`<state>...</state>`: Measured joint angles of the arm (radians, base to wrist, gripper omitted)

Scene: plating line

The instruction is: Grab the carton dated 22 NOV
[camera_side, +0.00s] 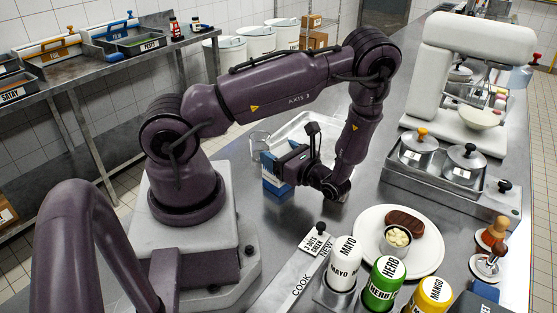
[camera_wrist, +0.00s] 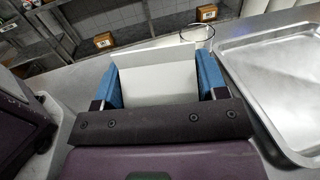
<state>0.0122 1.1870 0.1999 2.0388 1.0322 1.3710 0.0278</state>
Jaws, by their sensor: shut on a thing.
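My gripper (camera_wrist: 158,92) has its two blue finger pads on either side of a pale white carton (camera_wrist: 158,82) and is shut on it. In the side view my gripper (camera_side: 284,170) is low over the steel worktop, left of the wrist. There the carton is mostly hidden by the fingers. No date shows on the carton faces in view, so I cannot read 22 NOV. I cannot tell whether the carton touches the worktop.
A shallow metal tray (camera_wrist: 285,75) lies right of the carton in the wrist view. A clear glass container (camera_side: 260,139) stands close behind my gripper. A white plate (camera_side: 427,258) with meat, sauce bottles and a lidded-pot rack (camera_side: 400,182) are to the right.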

